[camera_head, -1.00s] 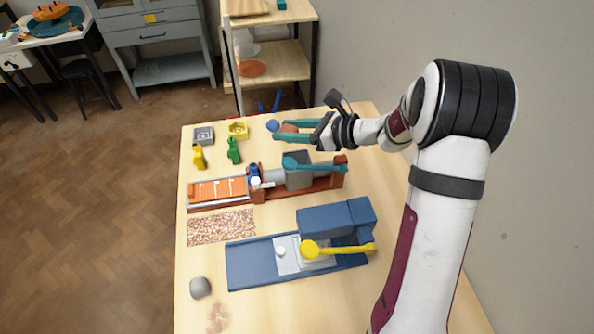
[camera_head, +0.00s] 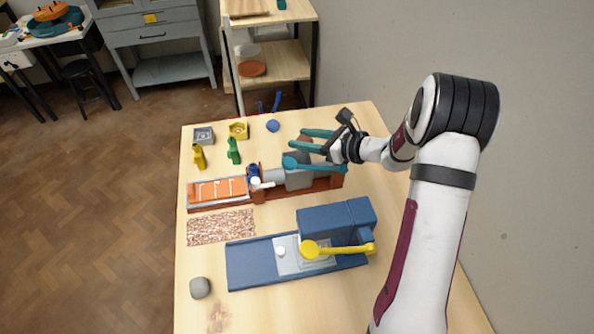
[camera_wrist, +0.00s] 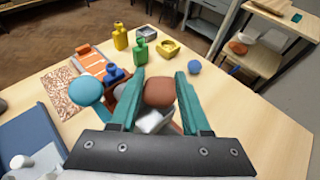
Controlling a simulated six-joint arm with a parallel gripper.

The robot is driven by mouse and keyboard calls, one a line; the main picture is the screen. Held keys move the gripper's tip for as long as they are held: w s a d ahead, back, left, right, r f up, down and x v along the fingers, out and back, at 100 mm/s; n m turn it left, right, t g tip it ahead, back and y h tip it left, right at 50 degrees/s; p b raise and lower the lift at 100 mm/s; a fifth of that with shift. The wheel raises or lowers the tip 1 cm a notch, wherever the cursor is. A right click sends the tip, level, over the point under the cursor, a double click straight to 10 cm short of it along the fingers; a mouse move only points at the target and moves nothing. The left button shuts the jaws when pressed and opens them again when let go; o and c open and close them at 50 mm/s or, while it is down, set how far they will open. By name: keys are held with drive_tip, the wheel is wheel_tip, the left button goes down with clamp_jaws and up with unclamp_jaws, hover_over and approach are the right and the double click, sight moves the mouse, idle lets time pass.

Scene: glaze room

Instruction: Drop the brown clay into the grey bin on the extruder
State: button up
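My gripper (camera_head: 306,139) has its teal fingers shut on the brown clay (camera_head: 304,139), a rounded lump. In the wrist view the brown clay (camera_wrist: 159,91) sits between the two fingers, touching or nearly touching both. The grey bin (camera_head: 298,172) is on the extruder, whose red-brown frame (camera_head: 326,187) stands on the table. The clay is above and slightly behind the bin in the head view. In the wrist view part of the grey bin (camera_wrist: 153,121) shows just below the clay; its opening is mostly hidden.
A teal lever (camera_head: 318,166) with a round knob crosses beside the bin. A blue ball (camera_head: 272,125), yellow and green bottles, a grey block and a yellow dish lie farther left. A blue machine (camera_head: 335,218) with a yellow lever stands in front.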

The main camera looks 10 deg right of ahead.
drive_tip(key=o, duration=0.4)
drive_tip(key=v, duration=1.5)
drive_tip(key=shift+s+d+r, duration=0.2)
drive_tip(key=shift+s+d, duration=0.05)
drive_tip(key=shift+d, duration=0.05)
